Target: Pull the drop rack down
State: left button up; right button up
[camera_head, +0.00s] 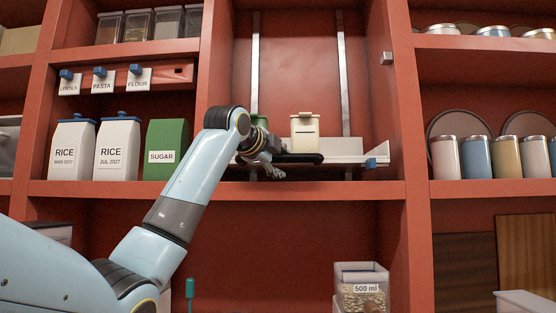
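The drop rack (350,158) is a pale tray low in the middle bay, in front of two upright metal rails and just above the shelf board. A dark bar (306,158), which looks like its handle, runs along its front. A cream canister (305,135) with a tan lid stands on the rack, and a green container (258,122) shows partly behind my arm. My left gripper (272,171) is at the left end of the dark bar, its fingers small and partly hidden by my wrist. I cannot tell whether they close on the bar. My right gripper is out of view.
Red shelf uprights (402,100) flank the bay. To the left stand rice cartons (118,148) and a green sugar carton (166,150), under hanging labelled scoops or tags (103,80). Several lidded canisters (476,157) stand right. Below the bay is open space, with a 500 ml container (361,288) low down.

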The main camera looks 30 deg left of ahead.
pick_arm(q)
jog(key=shift+r, duration=0.15)
jog(key=shift+s, duration=0.15)
jog(key=v, duration=1.1)
jog(key=shift+s, duration=0.25)
